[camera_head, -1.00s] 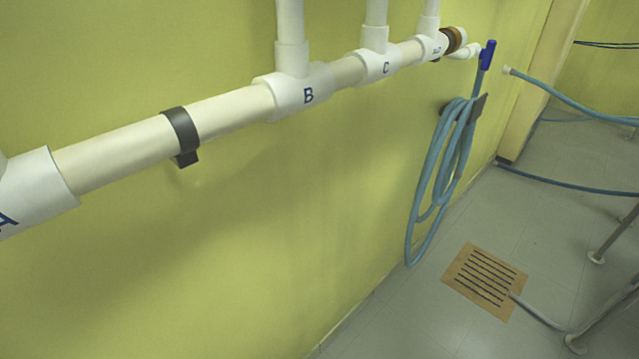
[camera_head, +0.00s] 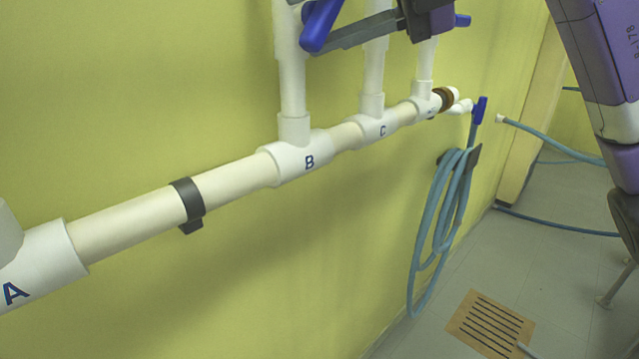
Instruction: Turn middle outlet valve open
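A blue valve handle (camera_head: 320,24) shows at the top edge, by the upright pipe (camera_head: 291,80) above the tee marked B (camera_head: 300,158). The handle slants down to the left, and the valve's upper part is cut off. My gripper (camera_head: 335,38) comes in from the upper right. One dark finger reaches left beside the blue handle; I cannot tell if it touches. The other finger is not clearly seen, so the opening cannot be judged. Another blue handle (camera_head: 462,20) sticks out right of my gripper.
A white pipe runs along the yellow wall, with tees marked A (camera_head: 40,265) and C (camera_head: 375,130). A blue hose (camera_head: 440,220) hangs coiled at the right. My purple arm fills the upper right. A floor drain (camera_head: 490,325) lies below.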

